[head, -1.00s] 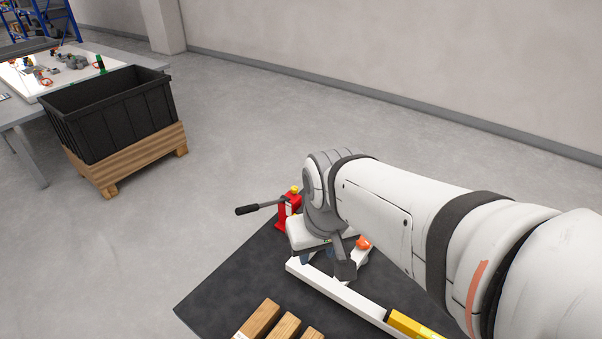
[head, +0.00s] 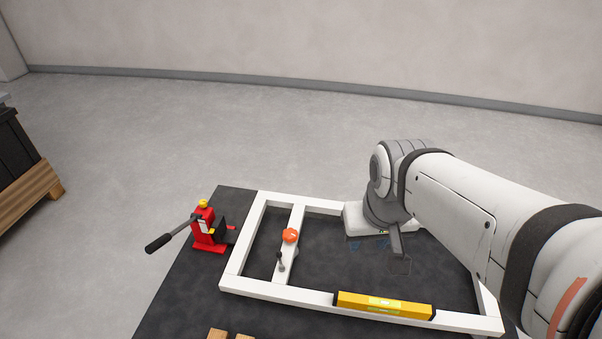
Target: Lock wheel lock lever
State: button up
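A white frame (head: 245,237) lies on a dark mat (head: 180,290). On its left crossbar sits an orange round knob (head: 290,235), with a small dark lever (head: 281,261) just below it. I cannot tell for sure which of these is the wheel lock lever, or whether it is locked. My gripper (head: 398,245) is over the inside of the frame, well to the right of the knob and apart from it. A grey finger points down. The arm's wrist hides part of the gripper, so I cannot tell if it is open.
A red jack (head: 208,230) with a black handle (head: 160,242) stands left of the frame. A yellow spirit level (head: 385,305) lies along the front bar. Wooden blocks (head: 218,334) show at the bottom edge. A black crate (head: 14,150) on a wooden pallet (head: 30,190) stands far left. Floor behind is clear.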

aim_at(280, 254)
jog(key=z, duration=1.2)
jog(key=k, duration=0.8)
jog(key=u, duration=1)
jog(key=i, duration=0.95)
